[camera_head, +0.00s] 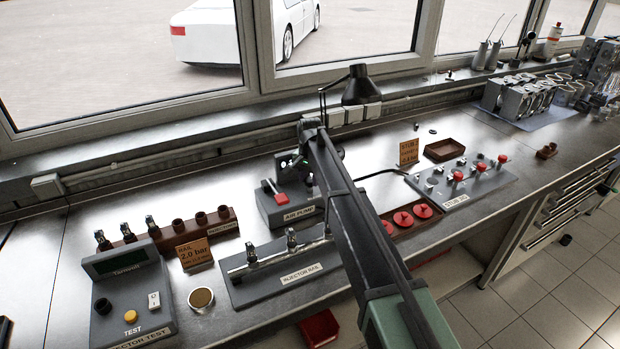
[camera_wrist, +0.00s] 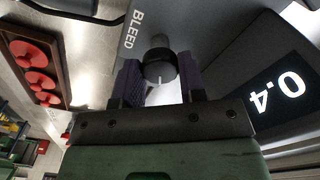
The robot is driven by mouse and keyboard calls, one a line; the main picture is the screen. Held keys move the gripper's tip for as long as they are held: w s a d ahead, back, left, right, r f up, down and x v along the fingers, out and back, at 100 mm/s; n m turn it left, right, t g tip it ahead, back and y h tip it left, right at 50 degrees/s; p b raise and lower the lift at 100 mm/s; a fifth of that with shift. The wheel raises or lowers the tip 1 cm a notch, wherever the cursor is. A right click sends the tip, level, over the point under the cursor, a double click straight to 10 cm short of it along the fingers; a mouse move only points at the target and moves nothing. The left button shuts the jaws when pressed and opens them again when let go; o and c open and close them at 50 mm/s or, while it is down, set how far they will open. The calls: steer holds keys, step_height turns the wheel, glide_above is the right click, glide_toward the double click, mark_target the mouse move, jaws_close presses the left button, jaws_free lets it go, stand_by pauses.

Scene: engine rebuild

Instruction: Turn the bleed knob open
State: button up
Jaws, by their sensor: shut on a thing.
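The bleed knob (camera_wrist: 159,68) is a round black knob with a white index line, on a dark grey face marked BLEED. The line points towards the bottom of the wrist view. My gripper (camera_wrist: 160,82) is shut on the knob, one dark finger on each side of it. A display (camera_wrist: 277,101) beside it reads 0.4. In the head view the air pump box (camera_head: 273,208), with a red switch, stands mid-bench. My arm crosses in front there, and I cannot make out the knob or my fingertips in that view.
An injector rail (camera_head: 276,273) and the injector test box (camera_head: 130,300) stand left of my arm. A tray of red discs (camera_head: 412,217) and a plate with red knobs (camera_head: 462,182) lie to the right. A lamp (camera_head: 361,86) stands behind.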

mark_target(310, 180)
steer(key=m, duration=0.4)
steer(key=shift+m, duration=0.3)
stand_by(0.3)
steer(key=o, duration=0.9)
steer(key=shift+r, duration=0.1)
step_height(310, 180, up, 11)
steer(key=p, duration=1.1)
steer(key=shift+f, duration=0.2)
